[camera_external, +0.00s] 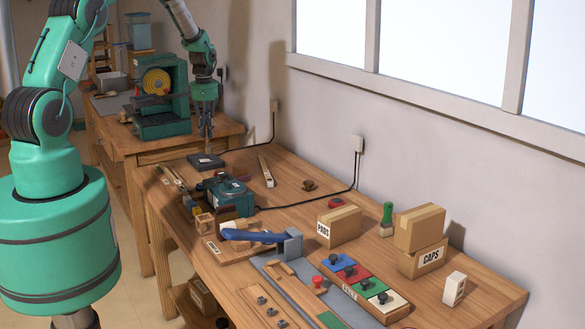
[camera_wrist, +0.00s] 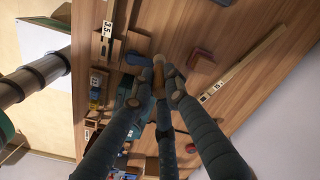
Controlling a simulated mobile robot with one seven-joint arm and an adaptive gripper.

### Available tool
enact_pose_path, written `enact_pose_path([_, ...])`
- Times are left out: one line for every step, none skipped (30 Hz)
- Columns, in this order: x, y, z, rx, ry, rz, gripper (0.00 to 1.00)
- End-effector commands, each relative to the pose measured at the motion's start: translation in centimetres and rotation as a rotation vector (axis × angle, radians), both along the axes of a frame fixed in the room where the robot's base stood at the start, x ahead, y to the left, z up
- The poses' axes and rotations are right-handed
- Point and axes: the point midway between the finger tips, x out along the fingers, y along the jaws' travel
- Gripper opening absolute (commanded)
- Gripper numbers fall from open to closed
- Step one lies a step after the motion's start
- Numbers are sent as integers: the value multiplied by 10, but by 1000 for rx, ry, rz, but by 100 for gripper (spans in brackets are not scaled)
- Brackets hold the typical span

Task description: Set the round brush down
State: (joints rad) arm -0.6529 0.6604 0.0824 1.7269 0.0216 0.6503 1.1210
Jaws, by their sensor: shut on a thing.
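The round brush (camera_wrist: 158,76) is between the fingers of my gripper (camera_wrist: 154,92) in the wrist view. It looks like a slim tan stick with a pale tip; the fingers hide part of it. In the external view my gripper (camera_external: 206,97) hangs fingers down over the far end of the workbench (camera_external: 285,205). The thin brush (camera_external: 210,128) points down from it, above or near a dark flat block (camera_external: 205,161). I cannot tell whether its tip touches anything.
A teal power tool (camera_external: 226,196), a pale labelled strip (camera_external: 266,171) and a small brown object (camera_external: 308,185) lie nearby. A green machine (camera_external: 162,105) stands on the bench behind. Boxes (camera_external: 339,226) stand nearer the camera. Bare wood shows right of the dark block.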

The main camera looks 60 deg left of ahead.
Motion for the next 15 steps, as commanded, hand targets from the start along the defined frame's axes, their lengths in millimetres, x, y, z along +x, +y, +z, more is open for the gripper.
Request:
enact_pose_path([0,-1,-16,-3,4,0,0])
enact_pose_path([0,-1,-23,-2,2,0,0])
enact_pose_path([0,-1,-32,-1,2,0,0])
enact_pose_path([0,-1,-38,-1,2,0,0])
enact_pose_path([0,-1,-44,0,1,0,0])
enact_pose_path([0,0,-51,-1,0,0,0])
enact_pose_path([0,-1,-56,-1,0,0,0])
enact_pose_path([0,-1,-60,-1,0,0,0])
enact_pose_path([0,-1,-65,-1,0,0,0])
enact_pose_path([0,0,-68,0,0,0,0])
enact_pose_path([1,0,-70,1,0,0,0])
enact_pose_path([1,0,-73,1,0,0,0])
enact_pose_path([1,0,-74,1,0,0,0])
enact_pose_path([1,0,-76,1,0,0,0])
enact_pose_path([1,0,-77,1,0,0,0])
